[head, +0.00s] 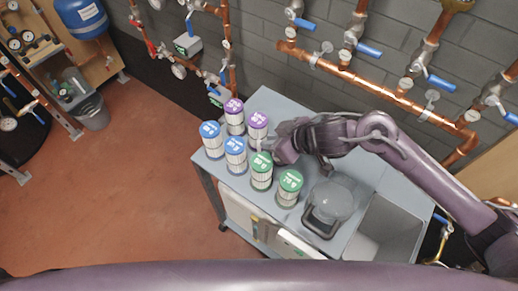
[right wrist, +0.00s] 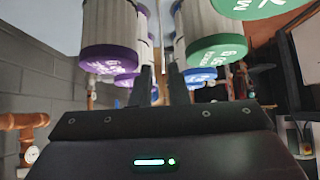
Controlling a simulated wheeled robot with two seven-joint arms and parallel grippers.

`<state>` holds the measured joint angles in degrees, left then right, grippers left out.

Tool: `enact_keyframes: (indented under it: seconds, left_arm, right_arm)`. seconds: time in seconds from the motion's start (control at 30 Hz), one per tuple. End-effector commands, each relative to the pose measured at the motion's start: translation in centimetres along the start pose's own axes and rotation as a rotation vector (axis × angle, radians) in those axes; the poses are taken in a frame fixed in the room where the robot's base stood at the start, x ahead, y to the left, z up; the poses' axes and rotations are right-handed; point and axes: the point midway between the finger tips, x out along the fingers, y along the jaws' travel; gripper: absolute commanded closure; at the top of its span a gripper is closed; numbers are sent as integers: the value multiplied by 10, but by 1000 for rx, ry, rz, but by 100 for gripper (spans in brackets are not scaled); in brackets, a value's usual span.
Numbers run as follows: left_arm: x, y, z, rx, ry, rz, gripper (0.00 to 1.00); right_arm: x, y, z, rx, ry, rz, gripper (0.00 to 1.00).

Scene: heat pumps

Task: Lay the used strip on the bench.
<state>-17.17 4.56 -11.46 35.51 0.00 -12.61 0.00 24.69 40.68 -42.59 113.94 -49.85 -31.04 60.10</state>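The bench (head: 262,103) is a grey-blue table with a sink at its right end. I cannot pick out a used strip in either view. My right gripper (head: 272,147) is over the bench among the canisters, between a purple-lidded one (head: 257,122) and a green-lidded one (head: 261,163). In the right wrist view its two dark fingers (right wrist: 162,87) stand apart with a gap between them, and I see nothing held. Purple-lidded (right wrist: 109,55) and green-lidded (right wrist: 216,50) canisters flank the fingers there. My left gripper is in neither view.
Blue-lidded canisters (head: 235,146) stand at the bench's left, and another green-lidded one (head: 290,181) nearer the front. A clear dome-like vessel on a dark base (head: 332,203) stands right of them. Copper pipes (head: 375,85) with blue valve handles run along the wall behind.

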Motion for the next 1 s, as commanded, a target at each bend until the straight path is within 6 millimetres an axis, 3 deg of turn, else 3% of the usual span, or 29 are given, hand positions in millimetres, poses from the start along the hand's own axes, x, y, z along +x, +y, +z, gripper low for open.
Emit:
enact_keyframes:
  seconds: [0.33,0.6,0.7,1.0]
  left_arm:
    - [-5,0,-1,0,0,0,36]
    - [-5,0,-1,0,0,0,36]
    - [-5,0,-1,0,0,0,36]
    - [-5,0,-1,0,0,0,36]
  right_arm:
    - [45,-3,-8,-1,1,-1,85]
    - [47,-3,-7,-4,0,0,87]
    - [47,-3,-7,-3,0,0,100]
    - [47,-3,-7,-3,0,-1,100]
